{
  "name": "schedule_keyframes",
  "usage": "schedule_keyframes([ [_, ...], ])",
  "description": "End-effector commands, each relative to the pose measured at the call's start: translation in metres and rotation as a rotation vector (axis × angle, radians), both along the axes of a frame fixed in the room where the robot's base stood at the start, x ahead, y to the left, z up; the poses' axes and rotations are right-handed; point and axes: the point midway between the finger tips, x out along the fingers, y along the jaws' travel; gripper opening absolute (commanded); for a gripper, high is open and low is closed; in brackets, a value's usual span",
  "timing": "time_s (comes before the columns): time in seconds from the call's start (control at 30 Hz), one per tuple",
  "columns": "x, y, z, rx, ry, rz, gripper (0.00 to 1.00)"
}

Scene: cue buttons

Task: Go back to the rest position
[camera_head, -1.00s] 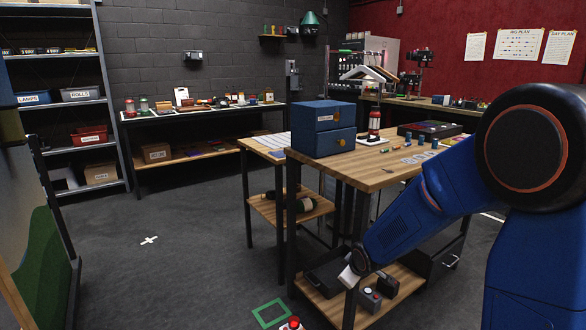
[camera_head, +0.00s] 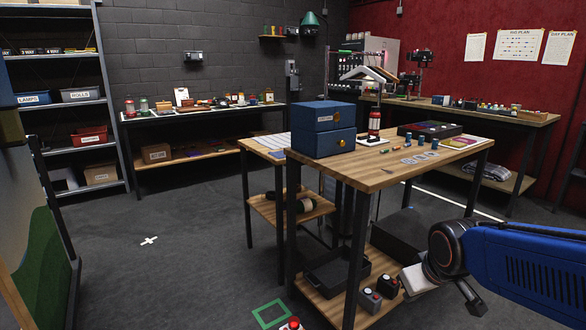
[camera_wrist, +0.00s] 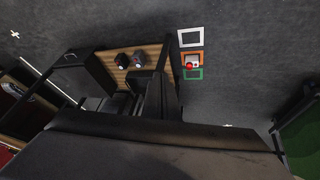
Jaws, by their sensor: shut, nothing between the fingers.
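My gripper (camera_head: 416,279) is low at the right in the head view, beside the workbench's lower shelf (camera_head: 335,308). In the wrist view its dark fingers (camera_wrist: 160,92) are shut and empty. Two button boxes, one (camera_head: 370,300) left of the other (camera_head: 388,285), stand on that shelf. They also show in the wrist view, one (camera_wrist: 122,60) beside the other (camera_wrist: 139,55). A red button (camera_head: 292,323) is at the bottom edge of the head view. In the wrist view the red button (camera_wrist: 190,66) is at the orange floor square (camera_wrist: 202,57).
The wooden workbench (camera_head: 400,172) holds a blue drawer box (camera_head: 323,130). A green floor square (camera_head: 257,320) lies left of it. A shelving rack (camera_head: 82,105) stands at the left.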

Motion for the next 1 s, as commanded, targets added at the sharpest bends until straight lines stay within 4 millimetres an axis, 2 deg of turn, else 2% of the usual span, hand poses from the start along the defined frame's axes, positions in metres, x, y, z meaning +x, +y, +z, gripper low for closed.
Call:
schedule_keyframes([
  [0.03,-0.015,-0.003,0.006,0.011,0.0,-0.024,0.0],
  [0.3,-0.089,-0.012,0.019,0.075,0.036,-0.147,0.0],
  [0.5,-0.127,-0.013,0.021,0.109,0.058,-0.205,0.0],
  [0.67,-0.138,-0.013,0.021,0.12,0.065,-0.223,0.0],
  [1.0,-0.138,-0.013,0.021,0.12,0.066,-0.224,0.0],
])
